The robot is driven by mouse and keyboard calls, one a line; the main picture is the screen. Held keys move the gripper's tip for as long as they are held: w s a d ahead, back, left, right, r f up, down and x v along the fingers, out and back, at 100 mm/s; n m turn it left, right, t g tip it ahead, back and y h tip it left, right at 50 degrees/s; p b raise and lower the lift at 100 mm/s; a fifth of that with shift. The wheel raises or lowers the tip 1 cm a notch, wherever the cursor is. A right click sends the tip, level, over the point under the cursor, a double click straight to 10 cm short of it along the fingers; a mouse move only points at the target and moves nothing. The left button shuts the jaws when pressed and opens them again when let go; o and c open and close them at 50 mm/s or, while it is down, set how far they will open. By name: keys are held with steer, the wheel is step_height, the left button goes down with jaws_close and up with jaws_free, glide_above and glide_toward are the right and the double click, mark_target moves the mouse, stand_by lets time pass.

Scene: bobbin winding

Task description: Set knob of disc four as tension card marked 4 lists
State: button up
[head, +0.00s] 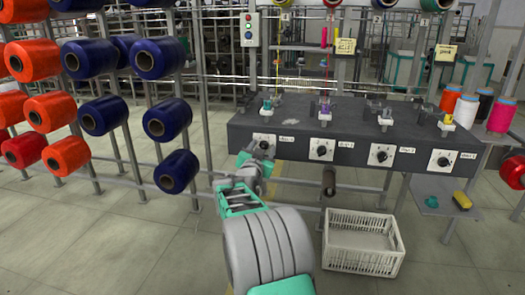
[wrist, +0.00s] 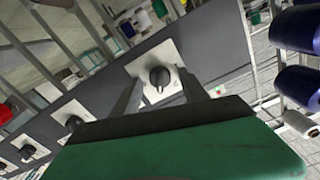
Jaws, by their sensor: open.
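My gripper (head: 257,150) is open in front of the leftmost knob (head: 264,141) on the dark machine beam. In the wrist view this black knob (wrist: 160,78) on its white plate lies ahead, between the two fingers (wrist: 160,92); contact cannot be told. The rightmost knob (head: 443,161), below the sign that looks like 4 (head: 424,20), stands well to the right of my gripper.
Two more knobs (head: 322,149) (head: 381,155) sit between the outer ones. Thread guides stand on the beam (head: 240,134). A white crate (head: 362,262) is on the floor below. Racks of red spools (head: 32,60) and blue spools (head: 158,58) stand left. A shelf (head: 432,205) juts out at right.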

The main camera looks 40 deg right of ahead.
jaws_close()
stand_by(0.4)
steer(key=shift+n, duration=0.4)
steer(key=n, duration=0.5)
steer(key=shift+a+n+p, duration=0.1)
steer(key=shift+n+p, duration=0.2)
steer(key=shift+p, duration=0.05)
steer(key=n+p, duration=0.1)
steer(key=n, duration=0.4)
steer(key=shift+w+p, duration=0.1)
steer(key=shift+p, duration=0.3)
steer(key=shift+n, duration=0.4)
jaws_free()
